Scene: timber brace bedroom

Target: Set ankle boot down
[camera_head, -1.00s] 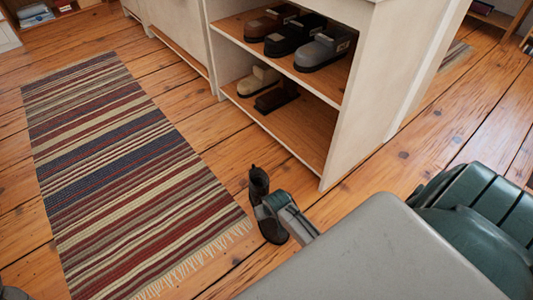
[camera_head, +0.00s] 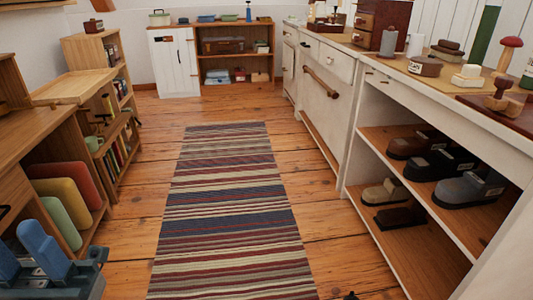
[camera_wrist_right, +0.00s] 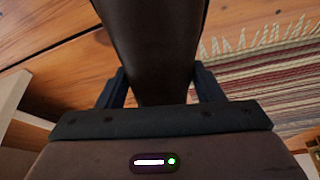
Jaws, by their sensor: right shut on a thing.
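The ankle boot (camera_wrist_right: 160,45) is dark brown and fills the upper middle of the right wrist view. My right gripper (camera_wrist_right: 160,88) is shut on it, with one dark finger on each side. Floor boards and the rug's fringe show behind the boot; whether its sole touches the floor is hidden. In the head view only a small dark tip (camera_head: 350,296) shows at the bottom edge, perhaps the boot's top. My left gripper (camera_head: 20,245) seems to be the blue two-pronged part at the lower left, its fingers apart with nothing between them.
A striped rug (camera_head: 228,215) lies along the wooden floor (camera_head: 335,262). At right, a white open-shelved unit (camera_head: 362,145) holds several shoes, with objects on its top. At left stand a wooden desk (camera_head: 25,132) and shelves. A white cabinet (camera_head: 175,65) stands at the back.

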